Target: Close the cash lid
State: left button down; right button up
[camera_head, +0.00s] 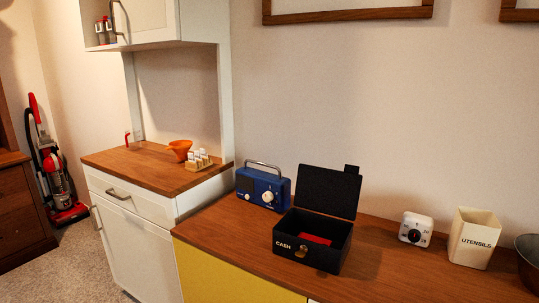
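The black cash box (309,258) sits on the wooden counter, with "CASH" in white letters on its front. Its black lid (328,192) stands open, upright at the back of the box. A red item (315,239) lies inside the box. Neither of my grippers shows in the head view.
A blue radio (262,187) stands close to the left of the box. A white timer (416,229), a cream utensils holder (474,238) and a dark bowl (529,262) stand to the right. The counter (384,268) is clear just right of the box. A white hutch (143,232) stands at the left.

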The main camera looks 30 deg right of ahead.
aim_at(336, 193)
jog(key=u, duration=0.85)
jog(key=i, duration=1.25)
jog(key=z, duration=2.95)
